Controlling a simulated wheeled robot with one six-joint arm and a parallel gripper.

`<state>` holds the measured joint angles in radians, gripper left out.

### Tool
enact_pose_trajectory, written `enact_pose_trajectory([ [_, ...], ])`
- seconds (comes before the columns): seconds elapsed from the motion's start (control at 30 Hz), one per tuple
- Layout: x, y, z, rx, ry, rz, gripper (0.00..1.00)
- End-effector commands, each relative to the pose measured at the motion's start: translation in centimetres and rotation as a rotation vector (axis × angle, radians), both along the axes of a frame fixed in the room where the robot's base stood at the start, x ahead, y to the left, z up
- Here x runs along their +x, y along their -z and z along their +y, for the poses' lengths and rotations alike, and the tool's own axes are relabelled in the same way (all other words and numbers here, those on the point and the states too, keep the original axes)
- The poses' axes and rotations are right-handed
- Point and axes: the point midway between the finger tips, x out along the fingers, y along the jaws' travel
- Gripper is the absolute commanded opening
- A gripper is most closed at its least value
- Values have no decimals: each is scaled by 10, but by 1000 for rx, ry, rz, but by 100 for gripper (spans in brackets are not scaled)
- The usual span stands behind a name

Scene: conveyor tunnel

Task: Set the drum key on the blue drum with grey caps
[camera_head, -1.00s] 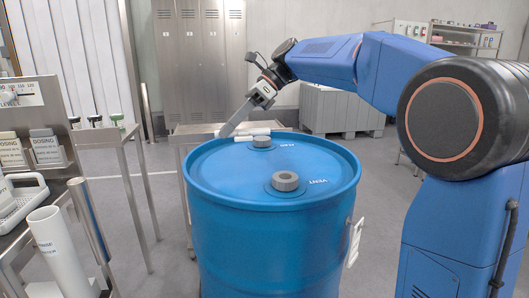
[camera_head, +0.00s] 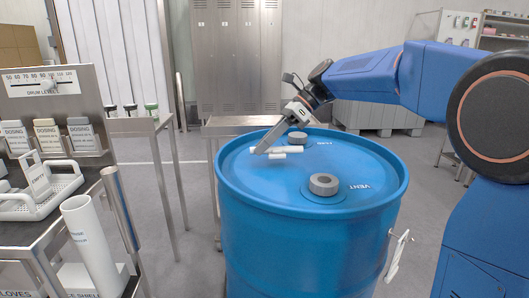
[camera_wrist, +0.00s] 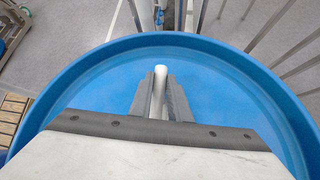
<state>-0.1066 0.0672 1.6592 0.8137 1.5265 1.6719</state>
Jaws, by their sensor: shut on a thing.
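The blue drum (camera_head: 310,235) stands upright in the middle of the head view. Its lid has two grey caps: the near one (camera_head: 323,184) by the word VENT, the far one (camera_head: 297,140) partly behind my gripper. My gripper (camera_head: 264,149) reaches down over the left part of the lid and is shut on the white drum key (camera_head: 286,149). The key shows as short white bars left of the caps, close above the lid; I cannot tell if it touches. In the wrist view, my gripper (camera_wrist: 159,82) holds the key's white rod (camera_wrist: 158,92) over the blue lid.
A steel table (camera_head: 245,125) stands behind the drum. A white tag (camera_head: 397,255) hangs on the drum's right side. The lid's near left area is clear.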

Motion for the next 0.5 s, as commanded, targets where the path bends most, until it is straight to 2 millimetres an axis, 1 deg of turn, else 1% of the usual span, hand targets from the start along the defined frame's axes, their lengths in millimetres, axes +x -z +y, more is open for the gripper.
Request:
enact_pose_trajectory([
  [0.03,0,8,0,0,0,3,0],
  [0.1,0,17,0,0,0,1,0],
  [0.17,0,21,0,0,1,1,0],
  [0.5,0,24,0,0,0,0,0],
])
